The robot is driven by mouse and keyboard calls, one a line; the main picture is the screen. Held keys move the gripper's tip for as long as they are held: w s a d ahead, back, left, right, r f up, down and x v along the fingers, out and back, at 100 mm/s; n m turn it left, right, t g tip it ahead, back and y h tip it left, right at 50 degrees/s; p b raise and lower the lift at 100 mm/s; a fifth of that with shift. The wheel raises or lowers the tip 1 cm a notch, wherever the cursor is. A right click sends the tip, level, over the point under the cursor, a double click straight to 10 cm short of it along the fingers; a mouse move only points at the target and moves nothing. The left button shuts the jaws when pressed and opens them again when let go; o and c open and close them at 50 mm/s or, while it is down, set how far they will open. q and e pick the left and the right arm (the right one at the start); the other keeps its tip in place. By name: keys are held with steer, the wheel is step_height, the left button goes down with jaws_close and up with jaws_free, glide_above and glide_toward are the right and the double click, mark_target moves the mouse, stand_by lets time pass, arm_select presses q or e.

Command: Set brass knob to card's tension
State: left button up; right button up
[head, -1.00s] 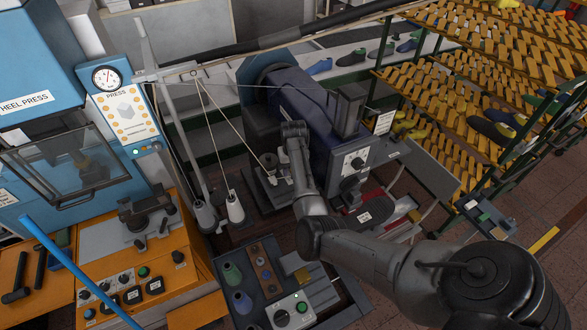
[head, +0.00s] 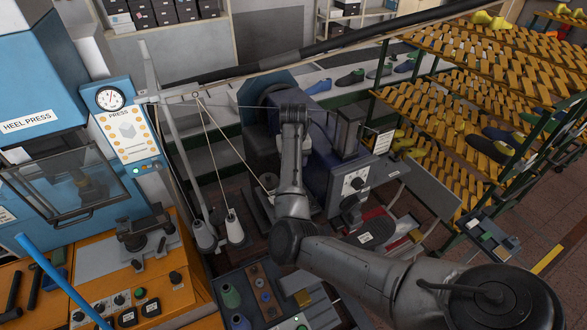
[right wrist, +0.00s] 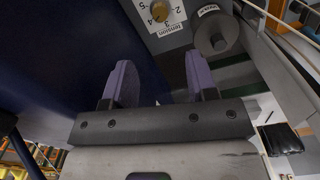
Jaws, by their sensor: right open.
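The brass knob (right wrist: 160,10) is at the top of the right wrist view, partly cut off by the edge. It sits on a white dial plate (right wrist: 168,25) with numbers from 2 to 5 in view and the word "tension". My right gripper (right wrist: 160,82) has two purple fingers spread apart with nothing between them; the knob is beyond the fingertips, not touched. In the head view my right arm reaches over the blue machine (head: 325,130), and its fingers and the brass knob cannot be made out. A white card (head: 383,141) hangs by the rack, its text too small to read.
A grey panel with a black knob (head: 356,183) faces front on the machine. Thread cones (head: 234,228) with taut threads stand left of my arm. The shoe-last rack (head: 480,100) is at right, the heel press (head: 40,130) at left. A dark cylinder (right wrist: 215,32) is beside the dial.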

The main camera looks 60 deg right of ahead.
steer(key=shift+r, duration=0.45)
stand_by(0.5)
